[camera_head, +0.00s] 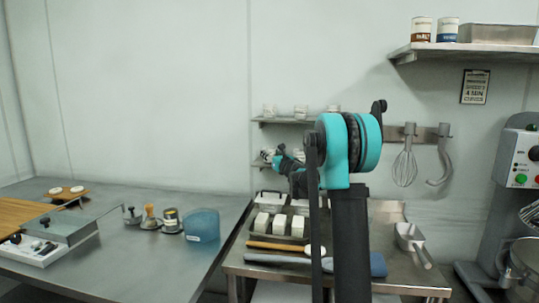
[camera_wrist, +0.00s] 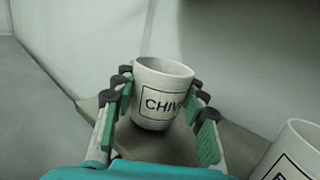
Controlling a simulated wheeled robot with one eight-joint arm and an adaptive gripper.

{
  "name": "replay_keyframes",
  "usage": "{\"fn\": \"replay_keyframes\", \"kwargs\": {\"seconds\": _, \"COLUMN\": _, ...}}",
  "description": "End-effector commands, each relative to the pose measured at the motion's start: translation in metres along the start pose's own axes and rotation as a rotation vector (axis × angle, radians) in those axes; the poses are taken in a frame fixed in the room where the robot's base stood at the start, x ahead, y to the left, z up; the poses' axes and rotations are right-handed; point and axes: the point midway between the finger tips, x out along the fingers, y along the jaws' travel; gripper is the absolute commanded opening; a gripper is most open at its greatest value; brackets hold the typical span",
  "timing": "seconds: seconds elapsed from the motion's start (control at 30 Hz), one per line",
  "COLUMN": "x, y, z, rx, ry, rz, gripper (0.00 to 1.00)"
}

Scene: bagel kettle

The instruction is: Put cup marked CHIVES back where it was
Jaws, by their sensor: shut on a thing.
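The white cup marked CHIVES (camera_wrist: 160,92) is upright between the fingers of my gripper (camera_wrist: 163,84) in the wrist view. The gripper is shut on it, with a finger on each side, and its last letters are partly covered. A grey shelf surface (camera_wrist: 88,106) lies beneath and around the cup; I cannot tell whether its base touches. In the head view my gripper (camera_head: 280,157) is small, below the upper wall shelf, and the cup is hard to make out there.
Another white cup (camera_wrist: 298,152) stands close at the right in the wrist view. The upper wall shelf (camera_head: 286,121) in the head view carries several pale cups. Below is a tray (camera_head: 262,235) of white blocks. A whisk (camera_head: 404,167) hangs to the right.

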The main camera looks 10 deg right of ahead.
Motion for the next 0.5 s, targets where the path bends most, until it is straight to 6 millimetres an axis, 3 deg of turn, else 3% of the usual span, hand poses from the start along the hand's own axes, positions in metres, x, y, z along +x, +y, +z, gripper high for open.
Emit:
{"fn": "replay_keyframes", "kwargs": {"seconds": 0.23, "x": -0.0004, "y": 0.0, "z": -0.0032, "rx": 0.0, "ry": 0.0, "rz": 0.0, "gripper": 0.0}}
{"fn": "replay_keyframes", "kwargs": {"seconds": 0.27, "x": -0.0004, "y": 0.0001, "z": -0.0027, "rx": 0.0, "ry": 0.0, "rz": 0.0, "gripper": 0.45}}
{"fn": "replay_keyframes", "kwargs": {"seconds": 0.4, "x": -0.0004, "y": 0.0001, "z": -0.0026, "rx": 0.0, "ry": 0.0, "rz": 0.0, "gripper": 0.63}}
{"fn": "replay_keyframes", "kwargs": {"seconds": 0.5, "x": -0.0003, "y": 0.0001, "z": -0.0025, "rx": 0.0, "ry": 0.0, "rz": 0.0, "gripper": 0.63}}
